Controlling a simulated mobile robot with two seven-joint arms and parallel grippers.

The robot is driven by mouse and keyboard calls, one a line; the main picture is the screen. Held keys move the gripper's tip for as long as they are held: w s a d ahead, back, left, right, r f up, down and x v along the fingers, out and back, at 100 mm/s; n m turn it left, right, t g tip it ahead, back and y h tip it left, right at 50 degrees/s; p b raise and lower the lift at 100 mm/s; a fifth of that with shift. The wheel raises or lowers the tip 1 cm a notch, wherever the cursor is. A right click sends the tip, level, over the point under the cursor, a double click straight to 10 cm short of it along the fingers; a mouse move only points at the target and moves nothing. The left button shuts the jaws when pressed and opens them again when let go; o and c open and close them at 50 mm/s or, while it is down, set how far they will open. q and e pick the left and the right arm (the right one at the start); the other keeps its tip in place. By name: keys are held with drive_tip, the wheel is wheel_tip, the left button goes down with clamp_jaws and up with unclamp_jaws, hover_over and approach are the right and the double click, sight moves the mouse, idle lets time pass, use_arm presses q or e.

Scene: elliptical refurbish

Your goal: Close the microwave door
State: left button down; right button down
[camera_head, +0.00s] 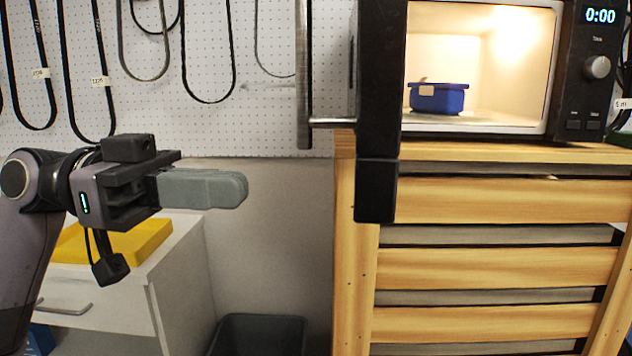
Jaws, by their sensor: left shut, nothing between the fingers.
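The microwave (574,95) stands on a wooden rack at the upper right, its lit inside showing. Its dark door (378,110) stands open, swung out toward me and seen nearly edge-on. A grey bar handle (303,75) sits on the door's left side. A blue lidded container (437,98) is inside the microwave. My left gripper (245,188) is at the left, shut and empty, pointing right. It is apart from the door, lower than the handle and to its left. My right gripper does not show.
The wooden rack (497,200) fills the right side. A white cabinet (183,262) with a yellow object (150,240) on top stands behind my left arm. A dark bin (260,335) is on the floor. Black belts hang on the pegboard (270,105).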

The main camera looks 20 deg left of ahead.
use_arm(q)
drive_tip(key=w+d+p, duration=0.1)
drive_tip(key=d+p, duration=0.1)
drive_tip(key=d, duration=0.7)
drive_tip(key=shift+w, duration=0.4)
